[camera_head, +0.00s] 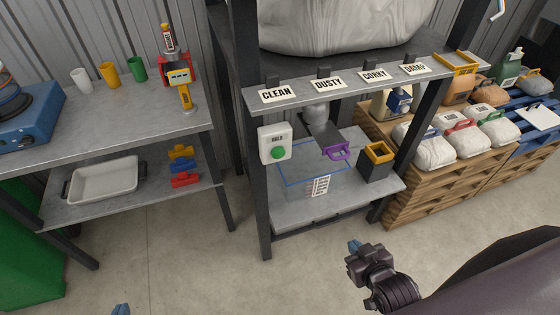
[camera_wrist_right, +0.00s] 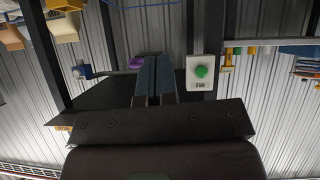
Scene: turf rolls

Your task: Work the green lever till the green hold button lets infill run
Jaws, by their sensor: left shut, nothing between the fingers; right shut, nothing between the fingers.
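The green hold button (camera_head: 278,153) sits on a white box marked HOLD, fixed to the dark post of the hopper stand. It also shows in the right wrist view (camera_wrist_right: 201,71). I see no green lever; the handle (camera_head: 337,154) at the hopper's grey spout (camera_head: 318,121) is purple, and it shows partly in the right wrist view (camera_wrist_right: 136,63). My right gripper (camera_head: 355,246) is shut and empty, in front of the stand and apart from the button and handle. Of my left gripper (camera_head: 121,309) only the blue fingertips show at the bottom edge, shut and empty.
A blue-rimmed clear bin (camera_head: 290,182) and a dark box with a yellow rim (camera_head: 376,161) stand on the shelf under the spout. A label rail (camera_head: 350,84) crosses above. Bags on wooden pallets (camera_head: 440,188) stand right, a workbench (camera_head: 100,130) left. The floor in front is clear.

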